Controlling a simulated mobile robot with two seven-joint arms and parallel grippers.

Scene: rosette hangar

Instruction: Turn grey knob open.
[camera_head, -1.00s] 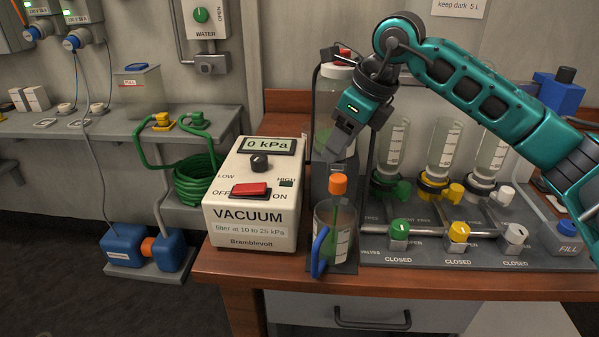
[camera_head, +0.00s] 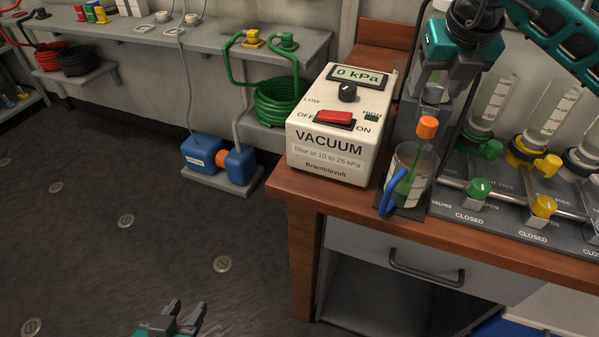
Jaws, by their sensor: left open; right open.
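The valve row stands at the right: a green knob (camera_head: 478,188) and a yellow knob (camera_head: 543,205), both above CLOSED labels. A third CLOSED label is cut off at the right edge, and I cannot make out the grey knob there. My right gripper (camera_head: 437,92) is open and points down, above and behind the orange cap (camera_head: 427,127), left of the valve row. I cannot see anything between its fingers. My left gripper (camera_head: 186,312) is open and empty at the bottom edge, over the dark floor, well away from the bench.
The cream vacuum pump (camera_head: 335,125) reads 0 kPa on the wooden bench. A clear beaker (camera_head: 408,175) with a blue handle stands beside it. Glass funnels (camera_head: 491,103) stand behind the valves. The floor at left is open.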

